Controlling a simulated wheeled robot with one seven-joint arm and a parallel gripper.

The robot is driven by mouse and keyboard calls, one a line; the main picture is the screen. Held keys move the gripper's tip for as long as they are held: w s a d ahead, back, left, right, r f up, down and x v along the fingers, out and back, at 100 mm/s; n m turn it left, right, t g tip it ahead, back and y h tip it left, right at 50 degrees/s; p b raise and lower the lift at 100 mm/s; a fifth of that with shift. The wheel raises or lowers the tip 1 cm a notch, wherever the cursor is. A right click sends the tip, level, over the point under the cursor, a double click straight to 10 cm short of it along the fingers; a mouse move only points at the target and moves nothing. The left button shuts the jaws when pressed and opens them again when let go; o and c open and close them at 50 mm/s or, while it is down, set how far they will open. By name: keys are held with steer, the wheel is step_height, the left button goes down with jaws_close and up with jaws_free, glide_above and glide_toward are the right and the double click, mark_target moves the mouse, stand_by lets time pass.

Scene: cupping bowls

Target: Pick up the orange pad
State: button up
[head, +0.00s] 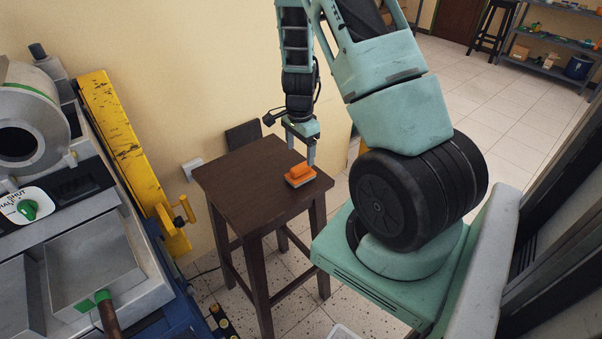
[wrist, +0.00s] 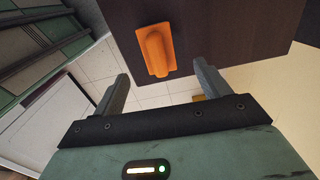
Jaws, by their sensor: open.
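The orange pad (head: 300,174) lies on the dark brown wooden stool (head: 236,184), near the right corner of its top. It has a raised orange grip and a paler grey base. My gripper (head: 298,160) hangs above the stool top, just behind the pad in the head view. In the wrist view my gripper (wrist: 160,75) is open, with nothing between its fingers. I cannot tell the exact height of the fingertips over the stool.
A grey machine with a green knob (head: 28,209) and a yellow bar (head: 125,150) stands left of the stool. A wall is close behind the stool. The rest of the stool top is bare. Shelves (head: 555,45) and a black stool (head: 490,25) are far off.

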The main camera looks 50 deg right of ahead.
mark_target(300, 165)
steer(key=shift+s+f+p, duration=0.15)
steer(key=shift+f+p, duration=0.8)
steer(key=shift+f, duration=2.8)
steer(key=c, duration=1)
